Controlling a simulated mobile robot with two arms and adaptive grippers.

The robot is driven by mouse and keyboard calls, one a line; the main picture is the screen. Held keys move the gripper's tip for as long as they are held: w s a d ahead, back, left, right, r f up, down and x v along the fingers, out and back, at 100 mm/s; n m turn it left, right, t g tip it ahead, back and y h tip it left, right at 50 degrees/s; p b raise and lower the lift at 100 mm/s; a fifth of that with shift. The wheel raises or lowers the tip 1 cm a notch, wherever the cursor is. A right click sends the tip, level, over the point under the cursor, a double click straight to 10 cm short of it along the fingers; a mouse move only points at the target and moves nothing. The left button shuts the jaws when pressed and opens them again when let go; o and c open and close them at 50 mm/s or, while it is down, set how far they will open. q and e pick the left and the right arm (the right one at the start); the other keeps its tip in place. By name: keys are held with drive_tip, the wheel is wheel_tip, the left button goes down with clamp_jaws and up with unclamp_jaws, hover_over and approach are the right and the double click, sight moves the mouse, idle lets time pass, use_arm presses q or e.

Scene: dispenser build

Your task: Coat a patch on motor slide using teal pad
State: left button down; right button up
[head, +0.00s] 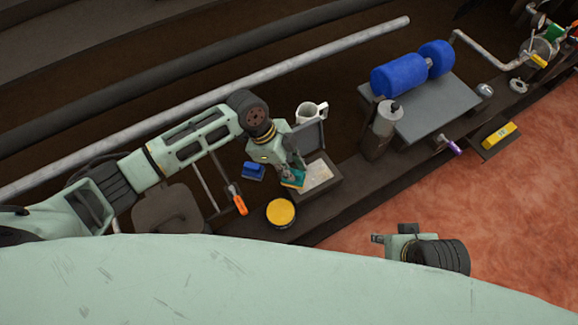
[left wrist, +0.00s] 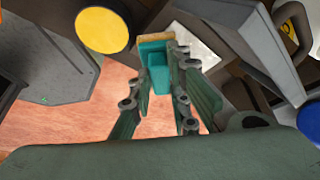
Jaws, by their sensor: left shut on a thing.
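My left gripper (head: 291,171) is shut on the teal pad (head: 293,180). The pad is above or at the near left part of an open dark box (head: 329,186) with a pale whitish surface (head: 316,174) inside; I cannot tell whether they touch. In the left wrist view the teal pad (left wrist: 155,68) sits between the fingers, with a tan edge at its far end. A grey flat slab (head: 440,108) with blue cylinders (head: 398,80) by it looks like the motor slide. My right gripper (head: 378,238) is partly seen over the reddish floor; its fingers are unclear.
A round yellow-topped tin (head: 280,212), a blue block (head: 253,171), an orange-handled tool (head: 238,200) and a white mug (head: 309,113) stand around the box. A grey canister (head: 382,128) stands between box and slab. A purple-handled item (head: 450,145) lies at the slab's near edge.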

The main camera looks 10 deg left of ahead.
sight(296, 172)
use_arm(q)
drive_tip(key=shift+r+p, duration=0.6)
drive_tip(key=shift+r, duration=0.05)
drive_tip(key=shift+r+p, duration=0.55)
drive_tip(key=shift+p, duration=0.1)
drive_tip(key=shift+r+p, duration=0.6)
drive_tip(key=shift+p, duration=0.05)
drive_tip(key=shift+r+p, duration=0.25)
drive_tip(key=shift+p, duration=0.1)
use_arm(e)
wheel_tip(296, 172, down, 16)
drive_tip(key=s+a+g, duration=0.1)
drive_tip(key=s, duration=0.1)
drive_tip(key=shift+a, duration=0.15)
use_arm(q)
drive_tip(key=shift+r, duration=0.1)
use_arm(e)
drive_tip(key=shift+s+f, duration=0.1)
